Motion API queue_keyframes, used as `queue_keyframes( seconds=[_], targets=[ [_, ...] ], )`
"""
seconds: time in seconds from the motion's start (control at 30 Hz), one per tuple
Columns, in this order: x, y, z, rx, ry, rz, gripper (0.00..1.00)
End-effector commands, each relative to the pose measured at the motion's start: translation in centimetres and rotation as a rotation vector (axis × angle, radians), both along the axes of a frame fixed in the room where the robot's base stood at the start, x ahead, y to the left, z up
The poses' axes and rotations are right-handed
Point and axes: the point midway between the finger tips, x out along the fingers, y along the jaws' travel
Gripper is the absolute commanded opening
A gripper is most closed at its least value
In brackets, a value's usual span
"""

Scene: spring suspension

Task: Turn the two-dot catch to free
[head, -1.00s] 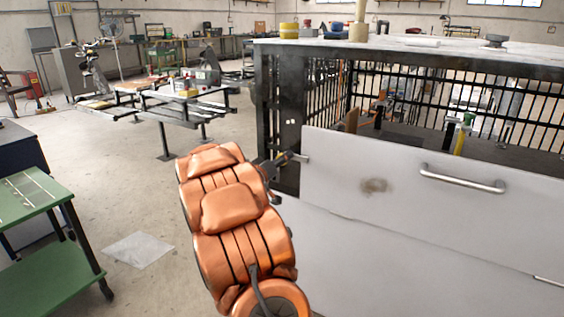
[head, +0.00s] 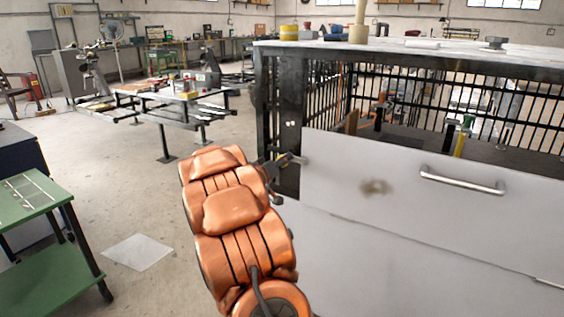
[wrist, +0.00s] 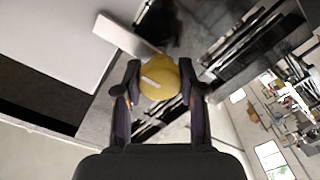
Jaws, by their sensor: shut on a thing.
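The two-dot catch has a round brass-coloured knob (wrist: 158,80) with a pale stripe, in the middle of the wrist view. A pale flat bar (wrist: 122,35) shows beside the knob, reaching towards the light panel. Two white dots (head: 290,124) mark the dark post just above the catch in the head view. My gripper (wrist: 160,74) has one finger on each side of the knob and is shut on it. In the head view my gripper (head: 282,162) is at the panel's upper left corner, and the knob is hidden there.
The pale drawer front (head: 410,205) with a metal handle (head: 462,180) lies right of my gripper. A dark barred cage (head: 420,100) rises behind it under a worktop.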

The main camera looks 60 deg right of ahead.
Motion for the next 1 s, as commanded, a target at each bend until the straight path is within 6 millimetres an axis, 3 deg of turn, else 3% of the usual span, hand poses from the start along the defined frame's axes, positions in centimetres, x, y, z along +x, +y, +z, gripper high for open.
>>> queue_keyframes(
  seconds=[0.1,0.63,1.0],
  targets=[
    [0.05,0.02,-0.04,0.001,0.0,0.001,0.0],
    [0.0,-0.03,0.24,0.0,0.024,0.0,0.0],
    [-0.8,-0.59,0.64,0.0,0.149,-0.013,0.0]
  ],
)
